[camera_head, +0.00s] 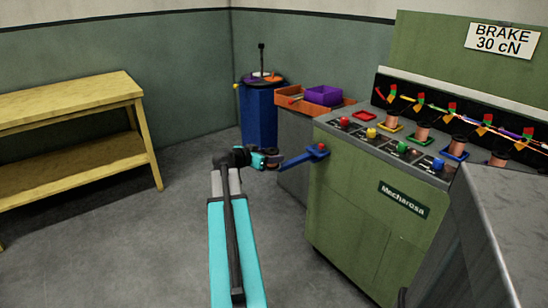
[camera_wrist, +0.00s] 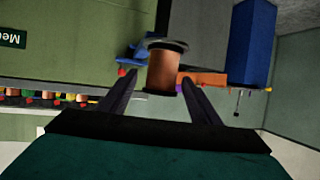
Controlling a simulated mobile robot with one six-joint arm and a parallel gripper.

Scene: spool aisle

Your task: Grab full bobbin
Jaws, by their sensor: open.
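A copper-wound bobbin (camera_wrist: 162,70) with dark end flanges shows in the wrist view, between the tips of my gripper (camera_wrist: 158,83). The jaws are open, with a finger on each side of it and no clear grip. In the head view my gripper (camera_head: 273,161) is left of the green machine, beside a blue bracket (camera_head: 300,158) with a red knob; the bobbin there is too small to make out well. More copper bobbins (camera_head: 421,134) stand in a row on the machine top.
The green machine (camera_head: 365,215) fills the right, with a grey surface (camera_head: 510,220) in the near right corner. A blue bin (camera_head: 258,115) and orange tray (camera_head: 306,110) are behind. A yellow table (camera_head: 75,101) is at left. The floor between is clear.

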